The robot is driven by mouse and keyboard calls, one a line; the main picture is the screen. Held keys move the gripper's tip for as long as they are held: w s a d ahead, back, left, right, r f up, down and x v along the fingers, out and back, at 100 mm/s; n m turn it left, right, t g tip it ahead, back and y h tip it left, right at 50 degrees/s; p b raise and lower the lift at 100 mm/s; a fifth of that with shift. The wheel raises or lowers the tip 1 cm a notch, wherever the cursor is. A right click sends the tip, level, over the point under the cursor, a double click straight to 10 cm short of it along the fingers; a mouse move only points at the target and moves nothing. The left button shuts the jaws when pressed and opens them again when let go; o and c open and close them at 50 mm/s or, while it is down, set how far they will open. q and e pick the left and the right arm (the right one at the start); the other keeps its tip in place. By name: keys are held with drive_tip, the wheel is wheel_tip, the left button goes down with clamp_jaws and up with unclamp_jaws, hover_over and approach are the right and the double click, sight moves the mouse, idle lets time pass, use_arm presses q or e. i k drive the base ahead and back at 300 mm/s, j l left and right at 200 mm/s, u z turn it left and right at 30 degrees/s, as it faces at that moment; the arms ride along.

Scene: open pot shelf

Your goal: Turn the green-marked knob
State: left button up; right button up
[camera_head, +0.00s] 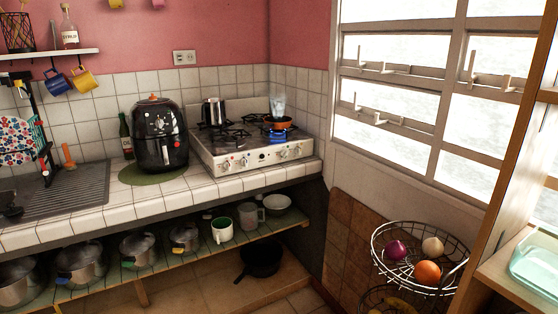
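A white gas stove (213,166) stands on the tiled counter near the corner. Several small knobs (283,153) line its front panel. At this size I cannot make out clearly which knob bears a green mark. Blue flame (278,135) shows at the right burner, under an orange-brown pan (277,122) with a clear, glass-like vessel (278,103) above it. A metal kettle or pot (213,111) is on the back left of the stove. Neither of my grippers is in view.
A black air fryer (160,138) stands left of the stove on a green mat (135,177). Pots, a white-and-green mug (222,231) and a bowl (277,205) sit on the open shelf below. A wire fruit basket (374,243) is at the right.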

sight(284, 153)
drive_tip(key=i+z, duration=0.35)
drive_tip(key=i+j+z, duration=0.1)
drive_tip(key=z, duration=0.3)
drive_tip(key=i+j+z, duration=0.35)
drive_tip(key=l, duration=0.1)
